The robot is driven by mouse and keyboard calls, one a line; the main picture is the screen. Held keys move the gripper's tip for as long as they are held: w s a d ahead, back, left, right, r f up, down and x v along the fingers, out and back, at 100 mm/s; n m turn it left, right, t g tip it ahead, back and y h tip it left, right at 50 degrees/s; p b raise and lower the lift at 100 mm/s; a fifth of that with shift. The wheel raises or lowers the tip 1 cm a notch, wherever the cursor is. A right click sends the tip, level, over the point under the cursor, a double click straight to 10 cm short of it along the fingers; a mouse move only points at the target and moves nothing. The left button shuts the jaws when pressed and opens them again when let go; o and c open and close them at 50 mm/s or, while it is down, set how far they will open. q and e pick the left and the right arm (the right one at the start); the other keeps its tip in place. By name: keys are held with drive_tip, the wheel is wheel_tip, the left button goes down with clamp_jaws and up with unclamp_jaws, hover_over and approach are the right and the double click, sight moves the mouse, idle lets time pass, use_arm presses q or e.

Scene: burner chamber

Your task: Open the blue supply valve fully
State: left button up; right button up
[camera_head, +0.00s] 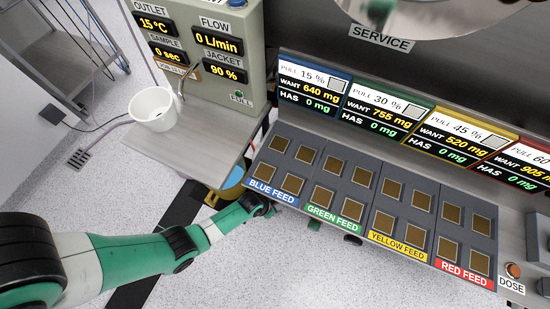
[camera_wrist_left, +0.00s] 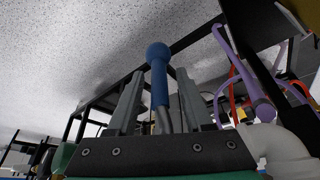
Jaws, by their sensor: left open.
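The blue supply valve's handle (camera_wrist_left: 158,80), a blue lever with a round knob on a grey stem, stands upright in the left wrist view. My left gripper (camera_wrist_left: 160,98) is open, with one grey finger on each side of the handle. I cannot tell whether either finger touches it. In the head view my left gripper (camera_head: 266,209) is at the front edge of the feed panel, below the BLUE FEED label (camera_head: 272,192). The panel edge and my arm hide the handle there. My right gripper is not in view.
The feed panel (camera_head: 370,205) with several square pads overhangs this spot. Purple and red hoses (camera_wrist_left: 250,90) run to the right of the handle. A white cup (camera_head: 154,108) stands on the metal shelf (camera_head: 200,140). The floor in front is clear.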

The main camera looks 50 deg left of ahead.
use_arm(q)
clamp_jaws()
idle(1.4)
